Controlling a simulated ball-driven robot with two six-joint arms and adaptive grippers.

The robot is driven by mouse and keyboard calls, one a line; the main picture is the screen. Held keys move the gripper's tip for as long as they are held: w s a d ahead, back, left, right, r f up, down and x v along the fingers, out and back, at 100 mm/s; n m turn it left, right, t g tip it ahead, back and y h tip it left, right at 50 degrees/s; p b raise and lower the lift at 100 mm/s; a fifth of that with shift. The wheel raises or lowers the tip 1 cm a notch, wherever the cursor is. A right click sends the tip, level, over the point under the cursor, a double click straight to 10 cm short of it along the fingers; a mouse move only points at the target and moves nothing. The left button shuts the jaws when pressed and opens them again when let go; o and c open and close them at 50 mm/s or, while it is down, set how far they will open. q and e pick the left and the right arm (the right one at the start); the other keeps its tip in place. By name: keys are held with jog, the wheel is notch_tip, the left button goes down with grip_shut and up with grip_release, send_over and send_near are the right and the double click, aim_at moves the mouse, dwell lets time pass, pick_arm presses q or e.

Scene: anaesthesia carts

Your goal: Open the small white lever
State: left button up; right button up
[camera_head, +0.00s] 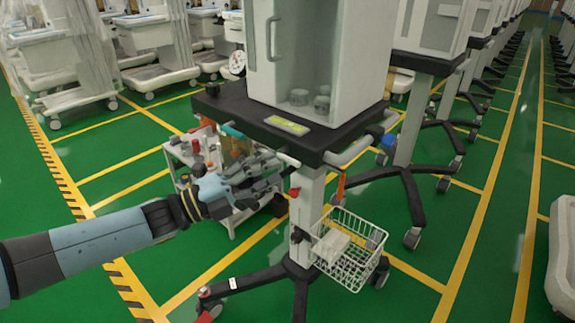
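A cart with a black top (225,107) and a white cabinet on it stands in the middle of the head view. A short whitish bar (350,151) sticks out under the right front of the top; I cannot tell whether it is the small white lever. My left gripper (283,171) reaches in from the left, under the front left edge of the black top and close to the cart's white column (306,215). Its fingers look apart and nothing shows between them. Whether they touch the cart is unclear. My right gripper is not in view.
A wire basket (347,250) hangs on the column's right side, above dark wheeled legs. A small white trolley (232,222) stands behind my gripper. More carts line the back and right.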

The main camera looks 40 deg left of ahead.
aim_at(289, 163)
pick_arm(q)
jog(key=x, duration=0.4)
jog(key=shift+w, duration=0.15)
grip_shut()
